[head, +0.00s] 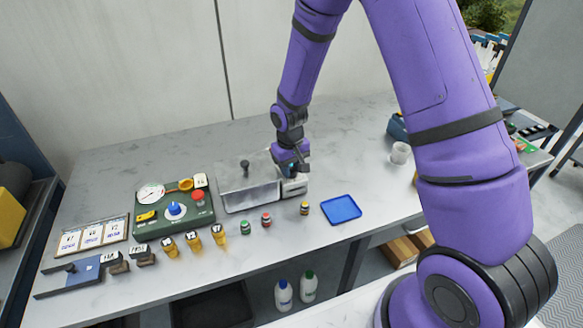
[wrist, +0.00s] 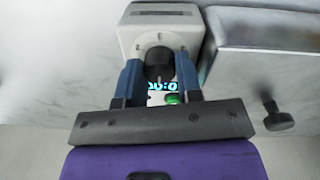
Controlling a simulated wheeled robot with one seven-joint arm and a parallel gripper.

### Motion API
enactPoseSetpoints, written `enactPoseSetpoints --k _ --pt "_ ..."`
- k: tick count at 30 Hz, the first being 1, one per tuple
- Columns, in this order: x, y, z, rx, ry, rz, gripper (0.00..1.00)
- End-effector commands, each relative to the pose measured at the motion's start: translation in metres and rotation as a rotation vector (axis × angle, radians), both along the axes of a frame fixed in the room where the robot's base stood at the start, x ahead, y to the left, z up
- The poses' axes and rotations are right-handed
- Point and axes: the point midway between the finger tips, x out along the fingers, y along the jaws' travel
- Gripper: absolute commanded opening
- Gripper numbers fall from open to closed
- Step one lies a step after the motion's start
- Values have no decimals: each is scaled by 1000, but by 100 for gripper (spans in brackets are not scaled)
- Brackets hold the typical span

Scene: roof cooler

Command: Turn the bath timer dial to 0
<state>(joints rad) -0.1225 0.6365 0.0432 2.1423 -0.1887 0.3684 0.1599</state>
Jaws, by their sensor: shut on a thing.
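The bath timer (head: 295,188) is a small white box standing at the right end of the steel bath. In the wrist view the timer (wrist: 137,22) shows a black round dial (wrist: 160,62) on its face. Cyan lit digits (wrist: 160,86) show beside the dial, partly covered, and I cannot read the full value. A green button (wrist: 174,99) is near them. My gripper (wrist: 159,70) has its two blue fingers shut on the dial, one on each side. In the head view my gripper (head: 290,168) is at the timer, and the dial is hidden there.
The steel bath (head: 250,197) with a black lid knob (head: 244,163) stands directly left of the timer. A green panel (head: 147,222) with a gauge and knobs is farther left. Small bottles and a blue tray (head: 341,208) are in front. A white cup (head: 400,152) stands right.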

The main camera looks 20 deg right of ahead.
Motion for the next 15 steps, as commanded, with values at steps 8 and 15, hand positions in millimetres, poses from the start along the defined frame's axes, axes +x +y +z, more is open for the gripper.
enactPoseSetpoints --k 8,15 --pt "1 0 0 0 -1 -1 35" --pt "0 0 0 0 -1 -1 58"
